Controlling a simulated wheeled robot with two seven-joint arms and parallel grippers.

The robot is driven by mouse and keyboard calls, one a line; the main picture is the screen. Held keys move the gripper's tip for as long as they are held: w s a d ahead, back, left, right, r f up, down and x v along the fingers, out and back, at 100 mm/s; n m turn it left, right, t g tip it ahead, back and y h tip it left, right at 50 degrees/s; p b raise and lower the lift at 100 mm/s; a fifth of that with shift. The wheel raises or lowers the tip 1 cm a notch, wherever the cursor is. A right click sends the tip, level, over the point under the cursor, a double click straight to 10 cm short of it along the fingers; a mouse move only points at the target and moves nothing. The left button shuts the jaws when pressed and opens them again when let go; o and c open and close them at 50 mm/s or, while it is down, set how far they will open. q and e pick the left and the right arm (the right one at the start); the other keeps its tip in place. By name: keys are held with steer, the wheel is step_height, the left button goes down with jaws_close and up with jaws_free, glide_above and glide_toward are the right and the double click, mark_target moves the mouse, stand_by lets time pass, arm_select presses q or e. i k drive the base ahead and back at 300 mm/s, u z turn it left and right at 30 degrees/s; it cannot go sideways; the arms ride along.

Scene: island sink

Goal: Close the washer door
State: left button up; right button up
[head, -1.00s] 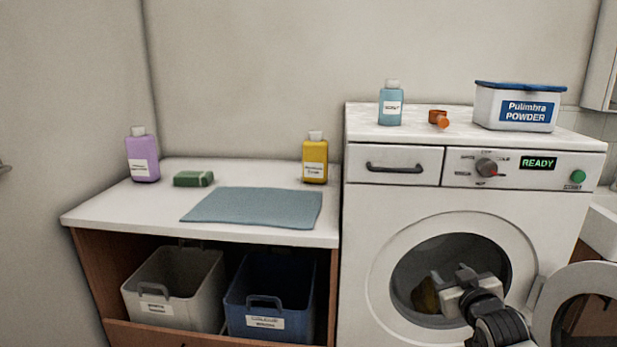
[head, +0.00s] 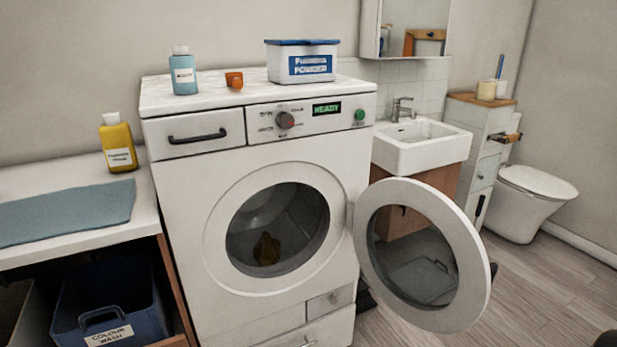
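The washer (head: 180,215) stands in the middle of the head view, with its round opening uncovered. Its door (head: 470,265) is hinged on the right side of the opening and stands wide open, swung out to the right. The door is a white ring with a clear window. A brownish-yellow item (head: 266,249) lies inside the dark drum. The washer's display (head: 327,108) reads READY. Neither of my grippers can be made out. A small dark shape at the bottom right corner is too cut off to identify.
A counter with a blue-grey mat (head: 65,212) and a yellow bottle (head: 118,145) is at left, above a blue basket (head: 110,300). A sink (head: 425,148) and toilet (head: 530,200) stand to the right. Open floor (head: 540,285) lies right of the door.

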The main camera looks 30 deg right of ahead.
mark_target(476, 276)
steer(key=u, duration=2.9)
steer(key=k, duration=2.95)
steer(key=z, duration=1.8)
steer(key=k, duration=0.35)
steer(key=z, duration=0.1)
